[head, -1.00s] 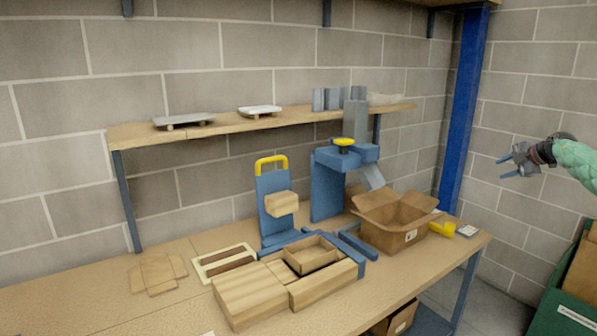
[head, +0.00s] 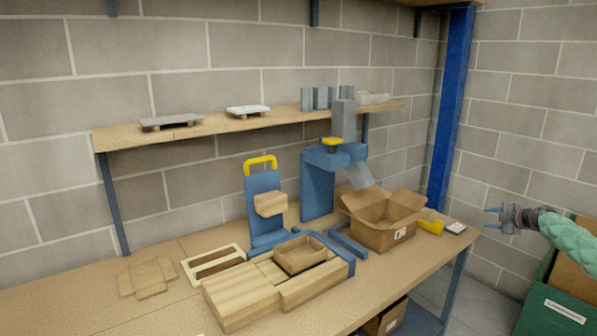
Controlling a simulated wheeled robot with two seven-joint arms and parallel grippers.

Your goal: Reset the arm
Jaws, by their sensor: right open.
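My right gripper (head: 497,219) is at the right side of the head view, on the end of my green-sleeved arm. Its jaws point left, are open and hold nothing. It hangs in the air to the right of the workbench (head: 95,311), beyond the bench's right end in the picture, and touches nothing that I can see. My left gripper is not in view.
An open cardboard box (head: 383,238) stands at the bench's right end, near a yellow object (head: 431,227). Blue fixtures (head: 318,190) and wooden blocks (head: 240,293) fill the middle. A green bin (head: 556,311) stands below my right arm. A shelf (head: 215,125) runs above the bench.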

